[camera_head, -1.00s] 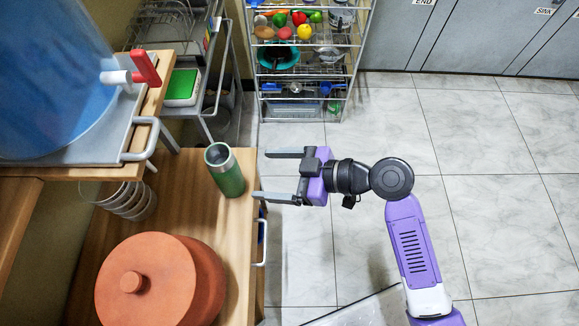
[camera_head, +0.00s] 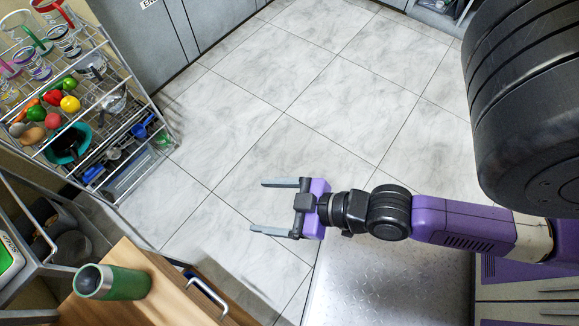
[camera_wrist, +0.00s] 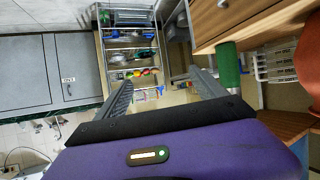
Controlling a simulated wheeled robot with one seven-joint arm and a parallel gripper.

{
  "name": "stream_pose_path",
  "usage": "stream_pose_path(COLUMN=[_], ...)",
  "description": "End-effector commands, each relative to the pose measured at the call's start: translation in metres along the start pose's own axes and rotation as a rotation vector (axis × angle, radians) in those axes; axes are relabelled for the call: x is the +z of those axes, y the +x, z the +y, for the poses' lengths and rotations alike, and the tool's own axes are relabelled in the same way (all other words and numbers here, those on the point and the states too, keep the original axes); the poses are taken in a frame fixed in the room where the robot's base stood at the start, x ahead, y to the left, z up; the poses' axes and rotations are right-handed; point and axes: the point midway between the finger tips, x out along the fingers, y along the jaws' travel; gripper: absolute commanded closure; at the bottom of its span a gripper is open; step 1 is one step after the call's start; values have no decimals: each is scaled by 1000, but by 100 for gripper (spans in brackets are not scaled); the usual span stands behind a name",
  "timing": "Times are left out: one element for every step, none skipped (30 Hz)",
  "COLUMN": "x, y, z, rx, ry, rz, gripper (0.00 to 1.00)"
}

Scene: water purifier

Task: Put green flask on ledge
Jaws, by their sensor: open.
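The green flask (camera_head: 122,283) stands on the wooden cabinet top (camera_head: 160,300) at the lower left of the head view, with its open dark mouth toward the camera. It also shows in the wrist view (camera_wrist: 229,66), right of the fingers. My gripper (camera_head: 262,207) is open and empty over the floor, up and to the right of the flask and apart from it. In the wrist view my gripper's fingers (camera_wrist: 165,88) spread apart with nothing between them. I cannot tell which surface is the ledge.
A wire rack (camera_head: 85,110) with vegetables and dishes stands at the upper left. A metal rack (camera_head: 35,245) stands left of the flask. A cabinet handle (camera_head: 208,297) sticks out beside the flask. Tiled floor (camera_head: 290,120) is clear in the middle. An orange pot (camera_wrist: 309,55) shows at the wrist view's right.

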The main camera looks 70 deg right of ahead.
Motion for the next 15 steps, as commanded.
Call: stream_pose_path(x=[-4, -8, -16, -21, -26, -33, -37, -42, -47, -50, -52, -54, -56, -56, -57], y=[-22, -32, -45, -54, -63, -72, -79, -84, -90, -94, -96, -99, -100, -101, -101], z=[0, -1, -2, -3, -4, -6, -8, -9, -11, -12, -13, -14, -14, -15, -15], rx=[24, 35, 47, 54, 58, 62, 63, 64, 63, 63, 63, 62, 62, 61, 61], ry=[13, 21, 31, 39, 46, 54, 59, 64, 70, 73, 77, 78, 79, 80, 81], rz=[19, 37, 62, 79, 96, 118, 131, 143, 158, 167, 173, 181, 184, 185, 187], gripper=[19, 19, 19, 19, 19, 19, 19, 19, 19, 19, 19, 19, 19, 19, 19])
